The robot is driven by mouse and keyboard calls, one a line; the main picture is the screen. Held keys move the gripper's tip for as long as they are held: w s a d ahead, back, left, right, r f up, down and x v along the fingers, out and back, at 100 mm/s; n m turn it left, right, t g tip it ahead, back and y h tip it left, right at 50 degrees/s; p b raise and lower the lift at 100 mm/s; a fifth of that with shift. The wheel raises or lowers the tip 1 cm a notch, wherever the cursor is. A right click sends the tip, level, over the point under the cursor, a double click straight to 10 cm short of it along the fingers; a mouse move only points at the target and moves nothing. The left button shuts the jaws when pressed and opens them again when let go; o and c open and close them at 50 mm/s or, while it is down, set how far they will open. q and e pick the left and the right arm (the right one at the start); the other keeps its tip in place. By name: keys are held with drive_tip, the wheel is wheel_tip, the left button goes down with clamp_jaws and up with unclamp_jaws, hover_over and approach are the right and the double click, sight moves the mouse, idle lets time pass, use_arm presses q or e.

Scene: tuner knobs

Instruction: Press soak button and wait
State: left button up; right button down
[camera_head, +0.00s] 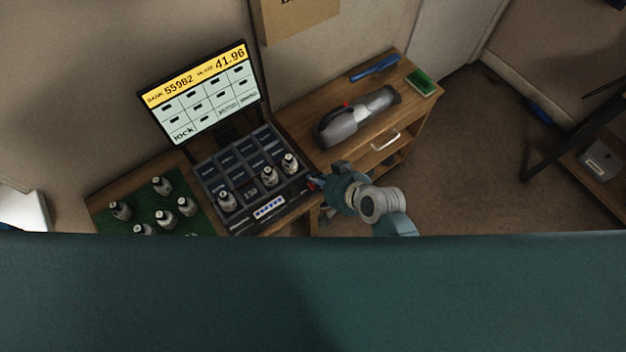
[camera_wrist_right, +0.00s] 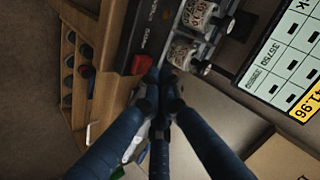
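A dark console (camera_head: 235,222) with a grid of cells stands on the wooden bench, with a lit screen (camera_head: 205,92) behind it. A red button (camera_wrist_right: 141,64) shows on the console's edge in the wrist view, with small lettering beside it that I cannot read surely. In the head view a bit of red (camera_head: 311,185) shows at the console's right front corner. My right gripper (camera_wrist_right: 160,76) has its fingers together, with nothing seen between them. Its tips are right beside the red button; I cannot tell whether they touch it. My left gripper is not in view.
Three bottle-like pieces, one of them here (camera_head: 270,176), stand on the console. Several more stand on a green mat (camera_head: 185,228) at left. A grey handheld vacuum (camera_head: 350,122), a blue tool (camera_head: 375,68) and a green sponge (camera_head: 420,82) lie on the bench to the right.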

drive_tip(key=shift+s+f+b, duration=0.1)
drive_tip(key=shift+f+b, duration=0.2)
drive_tip(key=shift+f, duration=0.5)
idle(0.8)
drive_tip(key=shift+r, duration=0.1)
drive_tip(key=shift+r+p, duration=0.85)
drive_tip(key=shift+p, duration=0.2)
drive_tip(key=shift+r, duration=0.1)
wheel_tip(320, 180, up, 5)
drive_tip(key=p, duration=0.5)
idle(0.4)
